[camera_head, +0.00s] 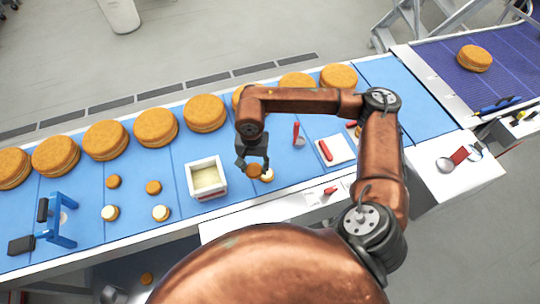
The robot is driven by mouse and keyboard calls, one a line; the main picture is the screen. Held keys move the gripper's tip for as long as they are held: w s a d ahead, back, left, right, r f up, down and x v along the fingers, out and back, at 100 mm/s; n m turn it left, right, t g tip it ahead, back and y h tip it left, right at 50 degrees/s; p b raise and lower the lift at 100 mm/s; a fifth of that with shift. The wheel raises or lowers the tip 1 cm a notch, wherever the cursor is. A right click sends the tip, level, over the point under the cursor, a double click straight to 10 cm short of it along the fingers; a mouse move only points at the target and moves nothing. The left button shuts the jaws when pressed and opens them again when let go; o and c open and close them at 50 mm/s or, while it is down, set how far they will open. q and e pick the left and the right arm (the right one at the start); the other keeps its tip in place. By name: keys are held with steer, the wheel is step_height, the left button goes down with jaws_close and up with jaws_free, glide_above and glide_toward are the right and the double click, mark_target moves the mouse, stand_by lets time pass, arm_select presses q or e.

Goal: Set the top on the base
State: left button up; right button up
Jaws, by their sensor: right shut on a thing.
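My right gripper (254,168) points down over the blue belt and is shut on a small brown round top (254,172). Just right of it is a small base with white filling (268,176), partly hidden by a finger. I cannot tell whether the top and this base touch. Two more brown tops (113,181) (153,188) lie at the left of the belt. Below them stand two bases with white filling (110,213) (161,213), with nothing on them. My left gripper is not in view.
A white box of cream filling (207,178) stands left of my right gripper. Several large round cakes (156,127) line the back of the belt. A blue stand (61,220) is at far left. A white tray with a red-handled tool (332,150) lies right.

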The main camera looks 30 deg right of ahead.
steer(key=m+p, duration=0.1)
steer(key=m, duration=0.1)
steer(key=d+m+p, duration=0.1)
steer(key=m, duration=0.5)
steer(key=shift+w+d+r+p, duration=0.25)
steer(key=shift+p, duration=0.15)
steer(key=d+m+p, duration=0.1)
steer(key=m, duration=0.5)
steer(key=d+f+m+p, duration=0.1)
steer(key=m+p, duration=0.1)
steer(key=m, duration=0.4)
steer(key=d+m+p, duration=0.2)
steer(key=m, duration=0.3)
steer(key=shift+w+f+m, duration=0.15)
steer(key=shift+f+m, duration=0.05)
steer(key=shift+m, duration=0.2)
steer(key=shift+f+b, duration=0.6)
steer(key=shift+f, duration=1.55)
steer(key=shift+f+b, duration=0.65)
steer(key=shift+f, duration=0.05)
steer(key=shift+f+b, duration=0.8)
steer(key=shift+b, duration=0.05)
